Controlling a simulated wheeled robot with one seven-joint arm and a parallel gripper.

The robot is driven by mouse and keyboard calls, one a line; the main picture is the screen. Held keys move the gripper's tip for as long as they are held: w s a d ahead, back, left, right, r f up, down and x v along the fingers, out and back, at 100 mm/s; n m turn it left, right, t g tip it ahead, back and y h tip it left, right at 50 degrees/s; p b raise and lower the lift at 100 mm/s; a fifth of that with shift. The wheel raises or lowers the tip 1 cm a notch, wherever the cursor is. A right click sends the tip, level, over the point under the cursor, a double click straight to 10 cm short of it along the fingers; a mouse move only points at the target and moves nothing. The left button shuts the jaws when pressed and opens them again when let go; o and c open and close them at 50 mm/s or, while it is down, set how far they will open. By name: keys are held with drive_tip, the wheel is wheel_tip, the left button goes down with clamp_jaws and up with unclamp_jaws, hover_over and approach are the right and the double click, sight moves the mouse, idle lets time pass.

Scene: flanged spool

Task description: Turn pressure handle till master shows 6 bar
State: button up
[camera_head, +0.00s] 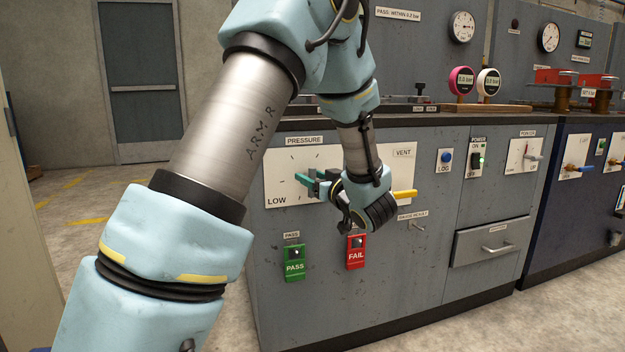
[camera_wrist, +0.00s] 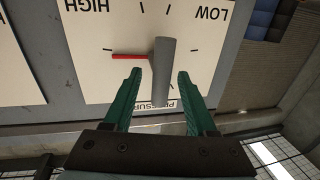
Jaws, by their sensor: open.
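The pressure handle is a grey lever (camera_wrist: 163,75) with a red pointer (camera_wrist: 130,57) on a white dial plate (camera_wrist: 95,85) marked HIGH and LOW, upside down in the wrist view. In the head view the pressure plate (camera_head: 283,165) is on the grey bench front; my gripper and arm hide the handle there. My gripper (camera_wrist: 160,74) is open, its green fingers on either side of the lever, with visible gaps. It also shows in the head view (camera_head: 303,179). A pink round gauge (camera_head: 461,80) and a white one (camera_head: 489,82) seem to read 0.0 bar; I cannot tell which is master.
A yellow vent handle (camera_head: 405,194) sticks out right of my wrist. Green PASS (camera_head: 295,265) and red FAIL (camera_head: 356,254) tags hang below the plate. A drawer (camera_head: 491,244) and a blue bench (camera_head: 575,205) are further right. Floor in front is clear.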

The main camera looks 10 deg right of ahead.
drive_tip(key=shift+c, duration=0.3)
clamp_jaws()
drive_tip(key=shift+a, duration=0.1)
idle(0.4)
drive_tip(key=n, duration=0.2)
drive_tip(key=n+b, duration=0.1)
drive_tip(key=n, duration=0.1)
drive_tip(key=n+g, duration=0.1)
drive_tip(key=n, duration=0.1)
drive_tip(key=shift+a+f+h, duration=0.2)
drive_tip(key=shift+a+h, duration=0.15)
drive_tip(key=shift+h, duration=0.05)
drive_tip(key=shift+s+a+f+n+b, duration=0.1)
drive_tip(key=shift+a+f+n+b, duration=0.05)
drive_tip(key=shift+n+b, duration=0.85)
drive_tip(key=shift+n+h+b, duration=0.45)
drive_tip(key=shift+n+h, duration=0.15)
drive_tip(key=shift+n, duration=0.4)
drive_tip(key=shift+f, duration=0.1)
